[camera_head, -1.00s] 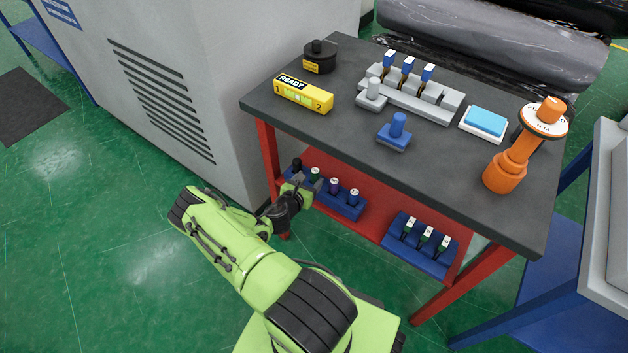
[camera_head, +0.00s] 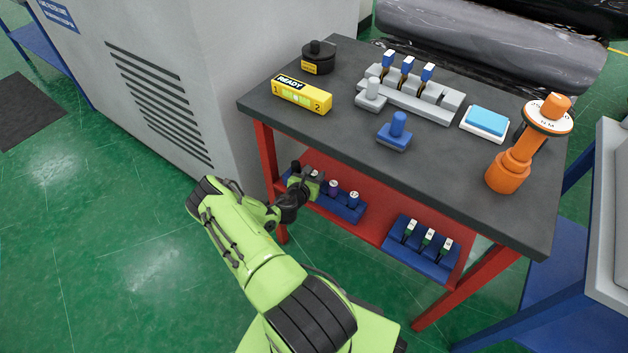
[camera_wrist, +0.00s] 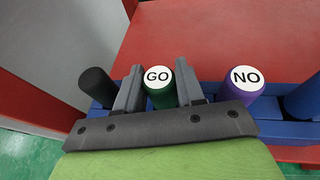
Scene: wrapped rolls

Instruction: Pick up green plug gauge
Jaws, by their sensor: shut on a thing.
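The green plug gauge (camera_wrist: 160,93) has a white round top marked GO. In the wrist view it stands between the two fingers of my gripper (camera_wrist: 159,92), which are shut on its upper part. It appears to stand in the blue rack (camera_wrist: 209,122); its lower end is hidden by my gripper. In the head view my gripper (camera_head: 309,184) is at the left part of the rack (camera_head: 350,212) on the red lower shelf, and it hides the green gauge there.
A black gauge (camera_wrist: 97,87) stands just left of my fingers, and a purple gauge (camera_wrist: 241,84) marked NO stands to the right. A blue gauge (camera_head: 354,199) is farther right. The dark tabletop (camera_head: 440,165) overhangs the shelf. A red table leg (camera_head: 266,165) is close on the left.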

